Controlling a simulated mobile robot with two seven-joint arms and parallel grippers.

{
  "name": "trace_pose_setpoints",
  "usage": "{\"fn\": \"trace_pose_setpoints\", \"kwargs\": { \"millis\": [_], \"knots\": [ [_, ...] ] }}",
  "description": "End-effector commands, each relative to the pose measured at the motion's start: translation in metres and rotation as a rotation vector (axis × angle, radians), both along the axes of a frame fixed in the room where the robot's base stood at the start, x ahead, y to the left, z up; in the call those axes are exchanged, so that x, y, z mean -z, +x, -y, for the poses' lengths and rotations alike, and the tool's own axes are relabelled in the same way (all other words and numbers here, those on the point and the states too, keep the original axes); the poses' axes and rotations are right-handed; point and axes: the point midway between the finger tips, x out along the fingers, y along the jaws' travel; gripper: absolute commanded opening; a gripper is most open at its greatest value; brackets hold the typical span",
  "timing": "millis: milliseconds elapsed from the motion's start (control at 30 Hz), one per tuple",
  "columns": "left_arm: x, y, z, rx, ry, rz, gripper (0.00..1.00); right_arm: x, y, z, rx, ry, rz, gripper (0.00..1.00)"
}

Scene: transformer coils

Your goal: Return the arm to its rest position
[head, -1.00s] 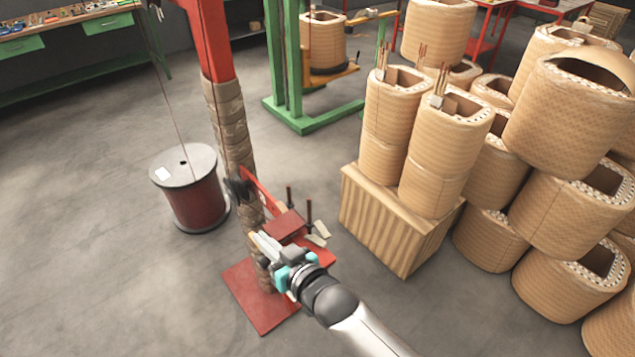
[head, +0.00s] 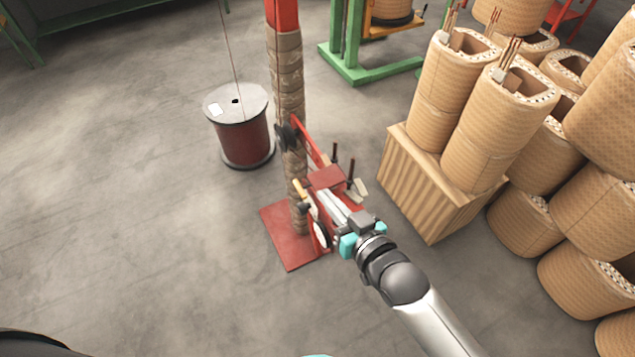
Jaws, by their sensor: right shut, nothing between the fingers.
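My right arm comes in from the lower right, with its white link and dark wrist. My right gripper (head: 329,205) has teal parts and pale fingers that point up and left. Its fingers are shut, with nothing seen between them. In the picture it overlaps the red winding stand (head: 325,178); whether it touches the stand I cannot tell.
A dark red wire spool (head: 243,140) stands on the floor at left of the wrapped post (head: 287,85). Wooden box (head: 430,195) carries tall coils (head: 505,105); more coils crowd the right. A green frame (head: 362,68) stands behind.

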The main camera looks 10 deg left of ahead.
Motion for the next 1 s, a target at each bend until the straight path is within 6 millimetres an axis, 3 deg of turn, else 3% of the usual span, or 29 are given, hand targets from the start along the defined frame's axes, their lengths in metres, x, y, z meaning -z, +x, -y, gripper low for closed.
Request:
{"fn": "trace_pose_setpoints", "kwargs": {
  "millis": [200, 667, 867, 1000],
  "knots": [
    [-0.002, 0.0, -0.001, 0.0, 0.001, 0.0, 0.0, -0.004, -0.015, 0.012, 0.0, 0.0, 0.0, 0.0],
    [-0.002, 0.001, -0.001, 0.0, 0.001, 0.001, 0.0, -0.003, -0.019, 0.018, 0.023, -0.034, -0.043, 0.0],
    [-0.002, 0.002, -0.001, 0.001, 0.002, 0.002, 0.0, 0.006, -0.033, 0.047, 0.101, -0.166, -0.201, 0.0],
    [-0.002, 0.002, -0.001, 0.001, 0.002, 0.002, 0.0, 0.013, -0.054, 0.08, 0.164, -0.274, -0.345, 0.0]
  ]
}}
